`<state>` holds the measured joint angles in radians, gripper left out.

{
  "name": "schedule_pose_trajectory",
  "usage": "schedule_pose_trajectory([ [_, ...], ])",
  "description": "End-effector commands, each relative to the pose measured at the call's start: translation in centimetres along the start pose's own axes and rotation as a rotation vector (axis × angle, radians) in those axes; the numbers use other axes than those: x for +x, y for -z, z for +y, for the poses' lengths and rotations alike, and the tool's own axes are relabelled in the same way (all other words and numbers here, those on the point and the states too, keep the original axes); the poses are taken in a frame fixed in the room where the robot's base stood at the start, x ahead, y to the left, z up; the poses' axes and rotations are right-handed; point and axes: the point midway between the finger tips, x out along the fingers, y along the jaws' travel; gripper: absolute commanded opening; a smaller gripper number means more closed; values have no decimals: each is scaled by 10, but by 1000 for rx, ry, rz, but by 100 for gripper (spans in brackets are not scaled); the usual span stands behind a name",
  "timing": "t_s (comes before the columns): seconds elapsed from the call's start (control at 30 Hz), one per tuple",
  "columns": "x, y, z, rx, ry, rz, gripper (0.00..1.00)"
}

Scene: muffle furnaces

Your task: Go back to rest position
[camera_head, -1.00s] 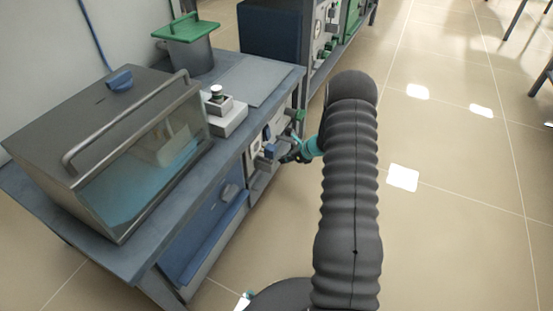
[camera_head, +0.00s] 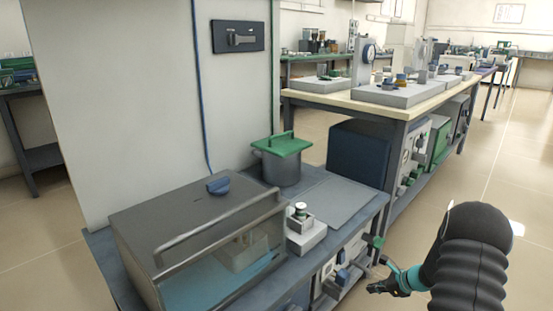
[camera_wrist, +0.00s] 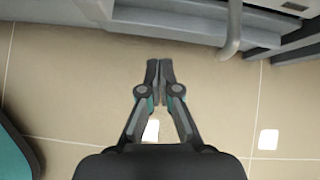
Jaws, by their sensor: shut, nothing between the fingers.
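My gripper (camera_head: 376,287) is in front of the control panel (camera_head: 330,282) under the grey bench, at the lower right of the head view. In the wrist view my gripper (camera_wrist: 160,66) is shut, its fingertips together with nothing between them. Bare tiled floor shows behind the fingertips, and a grey bar (camera_wrist: 233,30) of the bench front is to their upper right. In the head view the fingers are small, and I cannot tell their distance from the panel knobs.
The bench carries a glass-fronted grey box (camera_head: 190,215), a green-lidded pot (camera_head: 283,168) and a small white device (camera_head: 305,238). A long table (camera_head: 345,101) with furnaces below stands behind. Open floor (camera_head: 525,180) lies to the right.

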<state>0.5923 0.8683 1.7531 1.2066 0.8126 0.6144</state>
Motion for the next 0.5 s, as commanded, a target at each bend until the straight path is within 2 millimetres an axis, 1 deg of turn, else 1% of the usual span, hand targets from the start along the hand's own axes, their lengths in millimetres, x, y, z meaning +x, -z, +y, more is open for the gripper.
schedule_pose_trajectory([
  [0.03,3,7,17,-56,-45,15,0],
  [0.1,3,15,40,-137,-108,33,0],
  [0.17,-4,16,56,-218,-155,47,0],
  [0.2,-11,13,66,-276,-183,56,0],
  [0.37,-37,-5,96,-484,-276,85,0],
  [0.5,-66,-29,122,-672,-349,108,0],
])
